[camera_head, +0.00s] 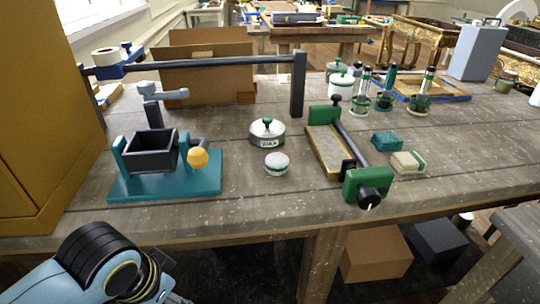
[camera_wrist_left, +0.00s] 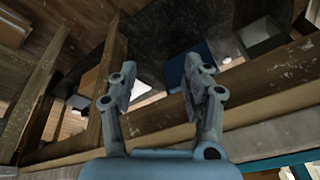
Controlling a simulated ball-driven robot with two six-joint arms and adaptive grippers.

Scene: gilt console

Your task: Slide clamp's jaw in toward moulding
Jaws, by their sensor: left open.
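The clamp has a dark bar (camera_head: 350,140) and two green jaws on the workbench, right of centre in the head view. One jaw (camera_head: 325,115) is at the far end. The other jaw (camera_head: 366,184), with a black knob (camera_head: 370,199), is at the near end by the bench's front edge. The moulding (camera_head: 329,150), a gold-edged strip with a grey top, lies beside the bar between the jaws. Whether the near jaw touches it is unclear. My left gripper (camera_wrist_left: 168,70) is open and empty in the left wrist view, facing the bench's underside. My right gripper is not seen.
A teal-based stand with a black box (camera_head: 152,151) is at left. A lidded tin (camera_head: 267,132) and a small round pot (camera_head: 277,162) stand left of the clamp. Green and cream blocks (camera_head: 407,162) lie to its right. A gold cabinet (camera_head: 45,120) bounds the left side.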

